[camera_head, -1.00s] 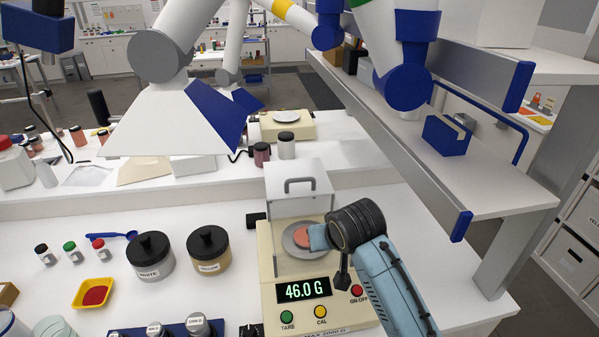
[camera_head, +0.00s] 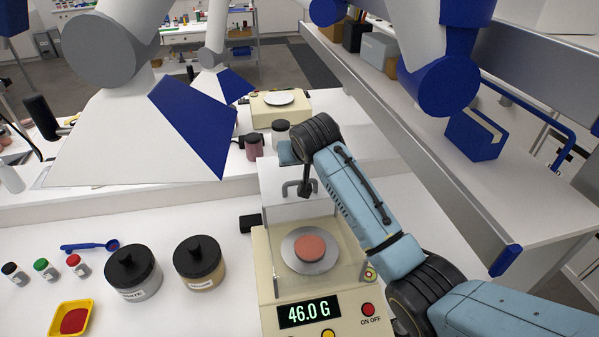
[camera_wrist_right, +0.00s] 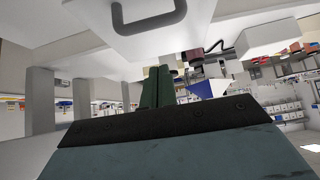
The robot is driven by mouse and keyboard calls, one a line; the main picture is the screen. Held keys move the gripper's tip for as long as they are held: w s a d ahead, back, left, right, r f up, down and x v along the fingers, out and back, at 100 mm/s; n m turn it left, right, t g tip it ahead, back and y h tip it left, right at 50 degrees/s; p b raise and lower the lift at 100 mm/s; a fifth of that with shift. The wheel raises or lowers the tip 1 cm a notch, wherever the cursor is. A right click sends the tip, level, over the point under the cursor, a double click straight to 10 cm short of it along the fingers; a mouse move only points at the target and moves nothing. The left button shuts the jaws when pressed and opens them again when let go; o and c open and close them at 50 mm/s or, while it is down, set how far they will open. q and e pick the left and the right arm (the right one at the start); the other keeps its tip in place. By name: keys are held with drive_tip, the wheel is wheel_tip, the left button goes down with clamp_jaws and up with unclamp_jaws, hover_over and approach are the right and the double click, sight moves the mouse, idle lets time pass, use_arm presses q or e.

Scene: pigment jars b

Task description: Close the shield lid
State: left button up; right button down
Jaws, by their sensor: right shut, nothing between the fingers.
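The balance (camera_head: 262,275) stands on the bench, its display reading 46.0 G. A round pan (camera_head: 290,258) inside its clear shield carries a reddish-pink disc (camera_head: 310,249). The shield lid (camera_head: 277,205) is raised, standing upright at the back of the shield with its grey handle on the front face. My right gripper (camera_head: 287,153) is at the lid's upper edge, behind the handle as seen from the head; contact cannot be told. Its fingers are shut and empty. In the right wrist view the lid (camera_wrist_right: 100,14) and its handle (camera_wrist_right: 148,22) show above the shut fingers (camera_wrist_right: 157,88). My left gripper is out of view.
White and yellow pigment jars (camera_head: 199,262) stand left of the balance. A blue scoop (camera_head: 90,246), small bottles and a yellow dish (camera_head: 72,320) lie farther left. A shelf (camera_head: 440,140) rises at the right. A white hood (camera_head: 150,140) hangs over the left side.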

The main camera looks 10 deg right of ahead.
drive_tip(key=x, duration=0.5)
drive_tip(key=shift+w+f, duration=0.25)
drive_tip(key=shift+w, duration=0.05)
drive_tip(key=shift+s+f+p, duration=0.15)
drive_tip(key=shift+f+p, duration=0.1)
drive_tip(key=shift+p, duration=0.05)
drive_tip(key=s+p, duration=0.1)
drive_tip(key=s, duration=0.1)
drive_tip(key=shift+s+f, duration=0.1)
drive_tip(key=shift+s, duration=0.2)
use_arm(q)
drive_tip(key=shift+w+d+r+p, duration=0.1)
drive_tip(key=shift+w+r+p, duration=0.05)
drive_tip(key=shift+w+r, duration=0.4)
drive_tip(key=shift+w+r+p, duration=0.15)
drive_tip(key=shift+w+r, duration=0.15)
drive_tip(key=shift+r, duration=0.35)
use_arm(e)
drive_tip(key=shift+s+f, duration=0.15)
drive_tip(key=shift+s, duration=0.25)
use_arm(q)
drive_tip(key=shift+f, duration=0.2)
use_arm(e)
drive_tip(key=shift+f, duration=0.15)
